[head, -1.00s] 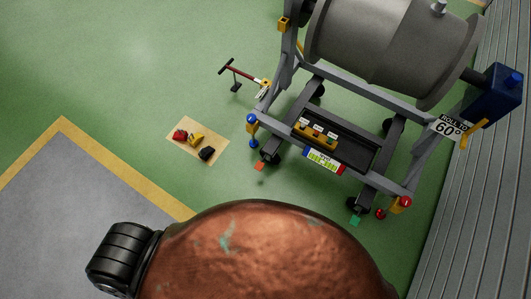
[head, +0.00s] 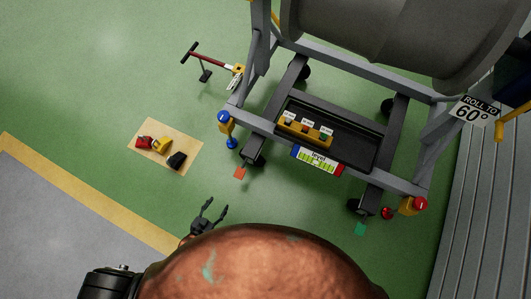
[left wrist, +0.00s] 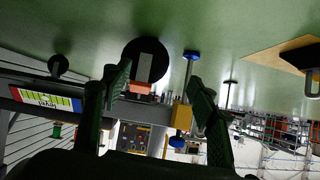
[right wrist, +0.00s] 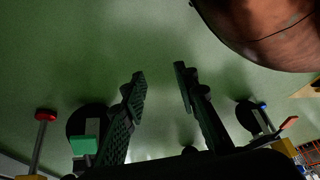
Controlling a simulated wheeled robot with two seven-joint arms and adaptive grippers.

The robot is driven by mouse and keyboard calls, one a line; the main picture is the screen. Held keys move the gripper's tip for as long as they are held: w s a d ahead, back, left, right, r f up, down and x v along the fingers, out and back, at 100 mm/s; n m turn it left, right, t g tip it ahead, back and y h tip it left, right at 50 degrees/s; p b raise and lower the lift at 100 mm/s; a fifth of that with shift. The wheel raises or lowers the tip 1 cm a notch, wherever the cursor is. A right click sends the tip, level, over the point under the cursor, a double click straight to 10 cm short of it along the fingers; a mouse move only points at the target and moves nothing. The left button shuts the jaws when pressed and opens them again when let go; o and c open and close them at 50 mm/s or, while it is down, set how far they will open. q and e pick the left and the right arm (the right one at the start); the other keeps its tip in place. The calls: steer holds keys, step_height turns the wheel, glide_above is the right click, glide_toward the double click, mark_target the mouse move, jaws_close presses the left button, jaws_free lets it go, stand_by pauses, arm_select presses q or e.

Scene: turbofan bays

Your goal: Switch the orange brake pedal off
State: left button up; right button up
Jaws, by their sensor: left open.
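The orange brake pedal (head: 239,172) is a small flat tab at the near left caster of the engine stand. In the left wrist view, the orange pedal (left wrist: 140,87) shows beside the dark caster wheel, close to the left-hand finger in that picture. My left gripper (head: 216,206) is open and empty, below and left of the pedal in the head view and apart from it. My right gripper (right wrist: 160,75) shows only in its own wrist view. Its fingers are apart with nothing between them. The orange pedal (right wrist: 289,122) is at the right edge there.
A green pedal (head: 361,229) sits at the near right caster. A blue-footed jack post (head: 230,132) stands left of the orange pedal, and a red-topped one (head: 414,205) at the right. A tan mat (head: 188,137) with small parts lies left. Green floor between is clear.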

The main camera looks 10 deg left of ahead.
mark_target(238, 175)
arm_select(q)
steer(key=w+d+t+h+b, duration=0.1)
steer(key=w+d+t+b, duration=0.1)
steer(key=w+b, duration=0.1)
steer(key=w+d+t+b, duration=0.2)
steer(key=w+b, duration=0.2)
steer(key=b, duration=0.1)
steer(key=w+d+t+h+b, duration=0.1)
steer(key=w+d+b, duration=0.1)
steer(key=w+b, duration=0.1)
steer(key=shift+w+f+t+h+b, duration=0.2)
steer(key=shift+t+h+b, duration=0.15)
steer(key=shift+b, duration=0.4)
steer(key=b+x, duration=0.1)
steer(key=x, duration=0.4)
steer(key=shift+w+d+b, duration=0.2)
steer(key=shift+w+b, duration=0.15)
steer(key=shift+x, duration=0.85)
steer(key=shift+r, duration=0.15)
arm_select(e)
steer(key=w+a+r+t+y, duration=0.1)
steer(key=w+a+t, duration=0.3)
steer(key=w, duration=0.4)
steer(key=shift+a+r+y, duration=0.4)
steer(key=shift+a+r, duration=0.1)
steer(key=shift+r, duration=0.25)
arm_select(q)
steer(key=shift+c, duration=0.3)
jaws_close()
